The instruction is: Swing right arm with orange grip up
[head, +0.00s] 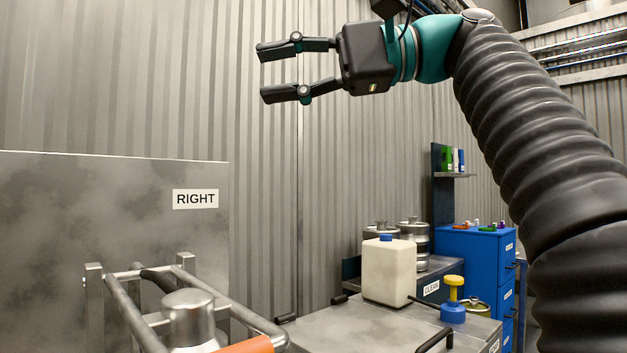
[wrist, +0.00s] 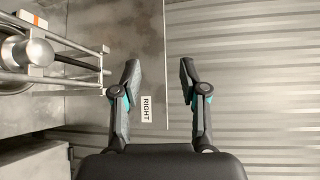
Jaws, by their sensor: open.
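The metal arm with the orange grip (head: 248,345) shows at the bottom of the head view, cut off by the lower edge. Its tubular bars (head: 135,318) lie low beside a rounded metal cylinder (head: 188,318). The orange grip also shows at the top left of the wrist view (wrist: 30,17), with the bars (wrist: 65,78) below it. A panel (head: 90,225) with a RIGHT label (head: 195,199) stands behind. My gripper (head: 262,73) is open and empty, high above and apart from the grip. In the wrist view its fingers (wrist: 159,68) are spread, with nothing between them.
A grey bench (head: 350,332) to the right holds a white jug (head: 389,270) and a blue bottle with a yellow top (head: 453,300). Metal containers (head: 412,236) and a blue drawer cabinet (head: 470,265) stand farther back. A corrugated wall (head: 240,120) closes the back. The air around my gripper is clear.

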